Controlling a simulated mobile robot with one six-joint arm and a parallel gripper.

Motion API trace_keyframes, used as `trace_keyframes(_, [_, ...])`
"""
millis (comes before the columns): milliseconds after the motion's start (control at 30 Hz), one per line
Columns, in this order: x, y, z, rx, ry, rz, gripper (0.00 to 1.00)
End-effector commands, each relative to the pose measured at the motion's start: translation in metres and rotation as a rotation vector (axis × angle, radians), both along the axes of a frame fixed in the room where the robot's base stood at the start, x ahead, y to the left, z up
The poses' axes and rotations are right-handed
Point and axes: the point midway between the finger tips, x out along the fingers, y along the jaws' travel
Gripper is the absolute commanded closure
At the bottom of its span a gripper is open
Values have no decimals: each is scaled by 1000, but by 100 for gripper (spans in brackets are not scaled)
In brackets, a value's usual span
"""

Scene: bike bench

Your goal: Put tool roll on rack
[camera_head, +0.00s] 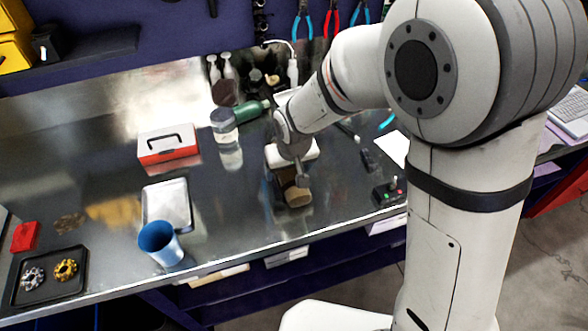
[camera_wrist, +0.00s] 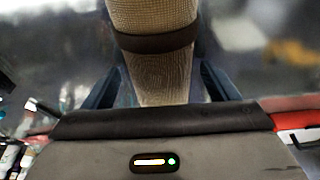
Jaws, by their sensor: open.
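The tool roll (camera_wrist: 155,75) is a beige woven roll with a dark brown strap around it. In the wrist view it lies between the two dark blue fingers of my gripper (camera_wrist: 161,86), with a gap showing on both sides. In the head view its tan end (camera_head: 298,196) shows on the bench just below my wrist, and my arm hides the rest. My gripper is open around the roll. A flat silver tray-like piece (camera_head: 167,205) lies on the bench to the left; I cannot tell whether it is the rack.
A blue cup (camera_head: 160,243) stands near the front edge. A black tray (camera_head: 48,277) holds two ring-shaped parts. A small black control box (camera_head: 389,192) is at right.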

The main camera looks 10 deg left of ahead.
Motion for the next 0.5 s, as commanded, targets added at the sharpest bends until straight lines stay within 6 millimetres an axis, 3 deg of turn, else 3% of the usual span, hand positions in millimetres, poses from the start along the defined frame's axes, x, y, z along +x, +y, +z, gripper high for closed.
trace_keyframes(267, [1,0,-3,0,0,0,19])
trace_keyframes(500, [0,1,-3,0,0,1,38])
